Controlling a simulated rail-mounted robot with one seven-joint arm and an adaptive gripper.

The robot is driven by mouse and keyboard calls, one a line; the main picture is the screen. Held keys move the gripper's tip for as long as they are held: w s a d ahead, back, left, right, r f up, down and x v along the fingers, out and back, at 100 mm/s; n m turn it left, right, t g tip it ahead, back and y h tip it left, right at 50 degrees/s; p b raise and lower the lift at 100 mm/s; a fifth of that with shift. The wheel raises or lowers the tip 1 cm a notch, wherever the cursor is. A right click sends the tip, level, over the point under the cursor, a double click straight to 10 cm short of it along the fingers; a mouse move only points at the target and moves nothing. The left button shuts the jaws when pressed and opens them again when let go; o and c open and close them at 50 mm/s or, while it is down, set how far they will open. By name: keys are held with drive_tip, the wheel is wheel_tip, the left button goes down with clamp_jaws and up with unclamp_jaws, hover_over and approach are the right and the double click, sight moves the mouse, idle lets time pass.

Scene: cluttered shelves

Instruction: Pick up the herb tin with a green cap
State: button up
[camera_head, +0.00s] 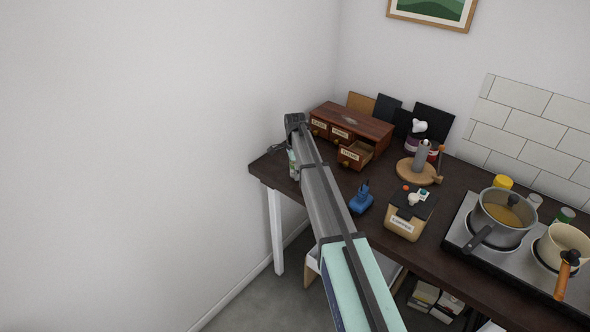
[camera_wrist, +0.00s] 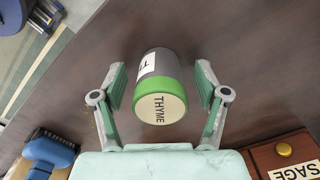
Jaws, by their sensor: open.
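The herb tin (camera_wrist: 157,95) stands out in the middle of the wrist view, with a grey body, a green cap and a cream top reading THYME. A white label shows on its side. My gripper (camera_wrist: 160,78) is open, with one finger to the left of the tin and one to the right. A gap shows between each finger and the tin, so neither visibly touches it. In the head view my arm reaches to the left end of the dark table (camera_head: 458,222); the fingers cannot be made out clearly there.
A wooden drawer box (camera_head: 352,125) stands behind, one drawer pulled out; a SAGE drawer (camera_wrist: 285,158) shows at lower right. A blue object (camera_head: 361,198) and a labelled box (camera_head: 404,222) stand right of my arm. Pots (camera_head: 503,218) sit on the stove. A wall is left.

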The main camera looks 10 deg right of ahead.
drive_tip(key=c, duration=1.2)
drive_tip(key=shift+c, duration=0.2)
